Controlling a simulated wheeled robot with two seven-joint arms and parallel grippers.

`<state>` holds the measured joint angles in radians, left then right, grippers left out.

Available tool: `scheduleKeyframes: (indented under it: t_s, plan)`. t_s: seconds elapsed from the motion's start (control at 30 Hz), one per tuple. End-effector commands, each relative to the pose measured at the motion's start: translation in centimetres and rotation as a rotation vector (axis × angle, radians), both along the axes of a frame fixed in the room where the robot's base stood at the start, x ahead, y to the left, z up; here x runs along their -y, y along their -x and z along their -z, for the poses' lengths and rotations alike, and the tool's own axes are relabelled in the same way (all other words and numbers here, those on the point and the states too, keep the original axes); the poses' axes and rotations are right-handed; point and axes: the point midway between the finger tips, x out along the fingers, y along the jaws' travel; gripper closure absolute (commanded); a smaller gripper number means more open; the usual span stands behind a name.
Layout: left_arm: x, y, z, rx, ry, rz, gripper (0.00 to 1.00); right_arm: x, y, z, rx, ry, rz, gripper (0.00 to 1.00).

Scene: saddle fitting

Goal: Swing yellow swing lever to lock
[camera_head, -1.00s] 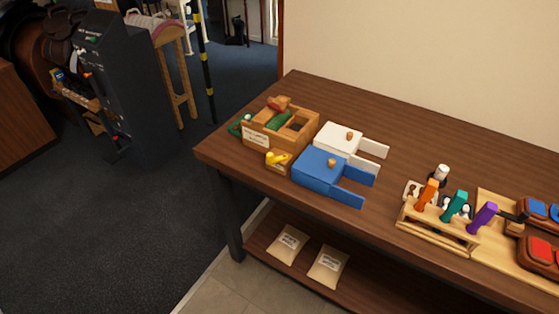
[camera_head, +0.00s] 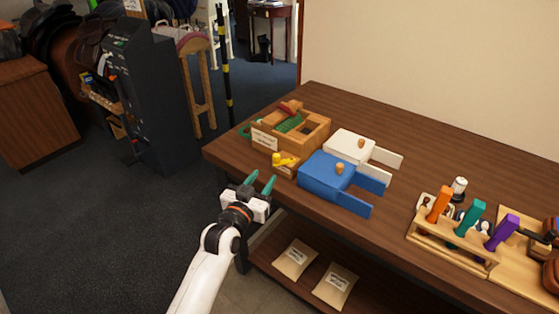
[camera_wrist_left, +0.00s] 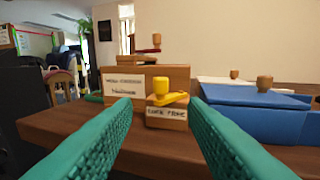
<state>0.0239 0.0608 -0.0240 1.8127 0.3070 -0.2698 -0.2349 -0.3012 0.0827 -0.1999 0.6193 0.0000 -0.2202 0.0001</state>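The yellow swing lever (camera_head: 284,160) sits on a small labelled wooden block (camera_head: 287,171) near the table's left front edge. My right gripper is not in view.
A wooden box (camera_head: 304,130) with green and red parts stands behind the lever. A blue box (camera_head: 325,172) and a white box (camera_head: 348,146) with knobs stand to its right. A tool rack (camera_head: 455,236) is farther right. Two sacks (camera_head: 294,258) lie on the lower shelf.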

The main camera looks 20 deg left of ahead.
Motion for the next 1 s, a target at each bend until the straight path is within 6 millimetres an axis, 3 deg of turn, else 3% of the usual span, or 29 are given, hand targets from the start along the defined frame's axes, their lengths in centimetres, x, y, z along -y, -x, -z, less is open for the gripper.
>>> scheduleKeyframes:
  t_s: [0.2, 0.43, 0.6, 0.9, 1.0]
  plan:
    - [0.5, -4.7, -0.1, 0.000, 0.000, 0.000, 0.61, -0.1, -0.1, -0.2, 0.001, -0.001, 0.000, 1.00]
    - [0.9, -8.1, 0.0, -0.001, 0.000, 0.001, 0.61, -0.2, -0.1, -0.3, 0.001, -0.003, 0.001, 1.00]
    - [1.0, -9.2, 0.0, -0.001, -0.001, 0.001, 0.61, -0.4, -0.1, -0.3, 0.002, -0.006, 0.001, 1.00]
    - [1.0, -9.4, 0.1, -0.002, 0.000, 0.001, 0.61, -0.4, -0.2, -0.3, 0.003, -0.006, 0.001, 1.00]
    - [1.0, -9.4, 0.1, -0.002, 0.000, 0.001, 0.76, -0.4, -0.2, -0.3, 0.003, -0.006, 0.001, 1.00]
